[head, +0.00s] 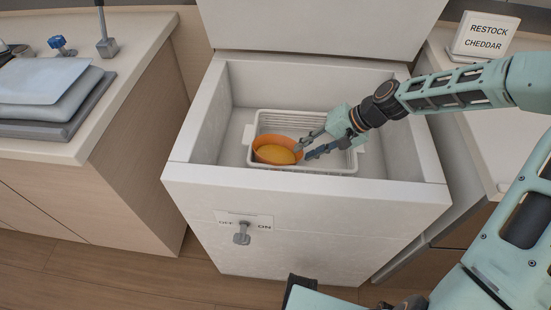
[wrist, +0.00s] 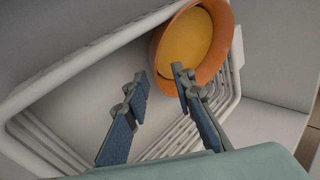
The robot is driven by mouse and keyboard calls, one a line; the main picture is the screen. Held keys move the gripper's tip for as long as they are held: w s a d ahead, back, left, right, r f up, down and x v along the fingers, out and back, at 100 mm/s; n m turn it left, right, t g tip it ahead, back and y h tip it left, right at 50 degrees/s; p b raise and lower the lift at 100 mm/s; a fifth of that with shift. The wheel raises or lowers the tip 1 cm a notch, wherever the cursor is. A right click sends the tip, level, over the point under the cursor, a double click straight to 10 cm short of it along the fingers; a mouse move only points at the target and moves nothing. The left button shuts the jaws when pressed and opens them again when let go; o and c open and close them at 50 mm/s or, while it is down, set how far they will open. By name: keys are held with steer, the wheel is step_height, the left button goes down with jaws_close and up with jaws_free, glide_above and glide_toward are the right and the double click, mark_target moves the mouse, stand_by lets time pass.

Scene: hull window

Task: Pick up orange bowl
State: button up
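The orange bowl (head: 272,155) sits at the left end of a white slatted basket (head: 318,170) inside an open white chest. It also shows in the wrist view (wrist: 187,40) at top centre, with a yellower inside. My gripper (head: 303,150) reaches in from the right, by the bowl's right side. In the wrist view my gripper (wrist: 159,74) has its fingers apart with nothing clearly held between them. The right finger overlaps the bowl's near rim; the left finger is beside the bowl. I cannot tell whether either finger touches it.
The white chest (head: 300,215) has high walls around the basket and a raised lid (head: 320,25) behind. A switch (head: 241,236) is on its front. A counter with grey folded items (head: 45,85) stands left. A sign reading RESTOCK CHEDDAR (head: 485,36) stands on the right counter.

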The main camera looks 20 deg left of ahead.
mark_target(294, 157)
steer(key=b+x, duration=0.1)
steer(key=x, duration=0.4)
steer(key=shift+s+a+f+b, duration=0.15)
steer(key=shift+s+f+b, duration=0.1)
steer(key=shift+f+b, duration=0.1)
steer(key=shift+c, duration=0.3)
steer(key=shift+r, duration=0.1)
jaws_close()
